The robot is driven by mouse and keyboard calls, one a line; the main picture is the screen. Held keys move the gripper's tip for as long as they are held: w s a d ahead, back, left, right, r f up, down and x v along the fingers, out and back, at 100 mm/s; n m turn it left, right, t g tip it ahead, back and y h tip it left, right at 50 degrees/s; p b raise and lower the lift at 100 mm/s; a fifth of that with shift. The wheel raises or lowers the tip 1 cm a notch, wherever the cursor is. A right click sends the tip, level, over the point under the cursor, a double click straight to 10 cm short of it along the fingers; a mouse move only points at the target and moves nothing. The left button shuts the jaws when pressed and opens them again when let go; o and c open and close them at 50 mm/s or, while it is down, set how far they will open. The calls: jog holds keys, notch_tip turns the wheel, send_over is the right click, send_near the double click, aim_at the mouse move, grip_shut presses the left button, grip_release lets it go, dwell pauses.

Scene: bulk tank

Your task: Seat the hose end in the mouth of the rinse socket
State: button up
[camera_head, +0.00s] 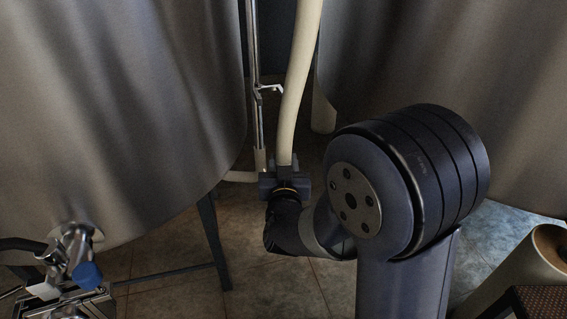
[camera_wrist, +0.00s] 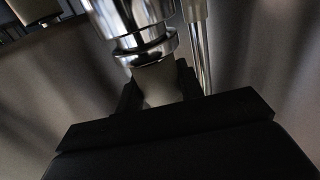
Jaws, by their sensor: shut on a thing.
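The cream hose (camera_head: 299,75) runs down from the top of the head view, between the two tanks, to my gripper (camera_head: 284,186). In the wrist view my gripper (camera_wrist: 160,90) is shut on a pale piece of the hose (camera_wrist: 159,82) between its dark fingers. Just beyond the fingers is a shiny metal fitting (camera_wrist: 134,18) with a flanged ring. I cannot tell whether this fitting is the hose end, the rinse socket, or both in line. My gripper hides this spot in the head view, and I cannot make out the socket there.
Large steel tanks stand at left (camera_head: 110,100) and right (camera_head: 450,60). A thin upright metal pipe (camera_head: 254,60) with a small handle runs close left of the hose. A metal valve with a blue part (camera_head: 87,275) is at lower left. Tiled floor (camera_head: 165,255) lies below.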

jog(key=shift+f, duration=0.25)
jog(key=o, duration=1.2)
jog(key=shift+s, duration=0.1)
jog(key=s+p, duration=0.1)
jog(key=s, duration=0.9)
jog(key=shift+s+d, duration=0.1)
jog(key=shift+s, duration=0.25)
jog(key=w+b, duration=0.1)
jog(key=w, duration=0.9)
jog(key=shift+w+f, duration=0.1)
jog(key=shift+w, duration=0.2)
jog(key=shift+w+r+p, duration=0.25)
jog(key=shift+r+p, duration=0.15)
jog(key=shift+r, duration=0.15)
jog(key=shift+s+r+p, duration=0.1)
jog(key=shift+r+p, duration=0.65)
jog(key=shift+p, duration=0.05)
